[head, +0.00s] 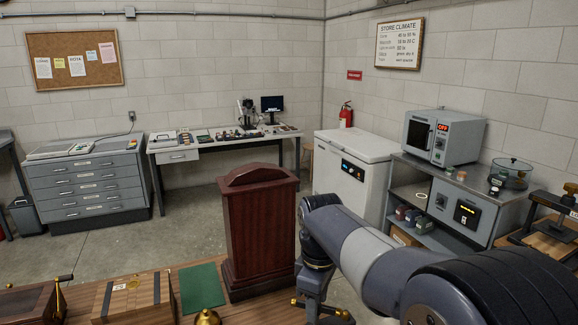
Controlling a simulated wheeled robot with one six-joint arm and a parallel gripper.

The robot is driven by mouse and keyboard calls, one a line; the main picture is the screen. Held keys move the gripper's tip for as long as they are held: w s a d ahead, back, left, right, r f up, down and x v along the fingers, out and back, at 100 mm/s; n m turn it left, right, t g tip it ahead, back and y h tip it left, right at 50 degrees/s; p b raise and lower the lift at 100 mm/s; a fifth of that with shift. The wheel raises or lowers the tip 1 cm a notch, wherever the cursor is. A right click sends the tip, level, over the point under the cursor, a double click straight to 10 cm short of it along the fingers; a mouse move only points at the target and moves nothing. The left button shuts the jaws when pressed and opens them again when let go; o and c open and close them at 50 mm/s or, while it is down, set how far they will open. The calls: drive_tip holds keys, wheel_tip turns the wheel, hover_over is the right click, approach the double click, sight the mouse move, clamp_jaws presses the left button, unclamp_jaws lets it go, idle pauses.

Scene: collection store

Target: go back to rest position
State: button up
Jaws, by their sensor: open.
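My arm reaches in from the lower right and bends down at the picture's middle. My gripper (318,311) hangs at the bottom edge of the head view, pointing down, with its jaws apart. Its lower end is cut off by the frame, and I see nothing held in it. It is just right of a dark red wooden case (260,225) with an arched top, which stands upright on the wooden table (150,275). I cannot tell whether they touch.
On the table are a green mat (201,287), a wooden box (134,299), a brass bell (207,318) and a dark box (28,303). Behind stand grey drawers (88,185), a workbench (215,147), a white chest (352,170) and a grey bench with an oven (442,137). Floor shows between.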

drive_tip(key=shift+r, duration=0.1)
wheel_tip(320, 180, up, 11)
wheel_tip(320, 180, down, 11)
drive_tip(key=shift+r, duration=0.1)
drive_tip(key=shift+f+n, duration=0.3)
drive_tip(key=shift+f, duration=0.05)
drive_tip(key=n+b, duration=0.2)
drive_tip(key=n, duration=0.1)
drive_tip(key=shift+n, duration=0.4)
drive_tip(key=n+b, duration=0.3)
drive_tip(key=n, duration=0.1)
drive_tip(key=shift+n, duration=0.3)
wheel_tip(320, 180, up, 11)
drive_tip(key=p, duration=0.1)
drive_tip(key=shift+m, duration=0.4)
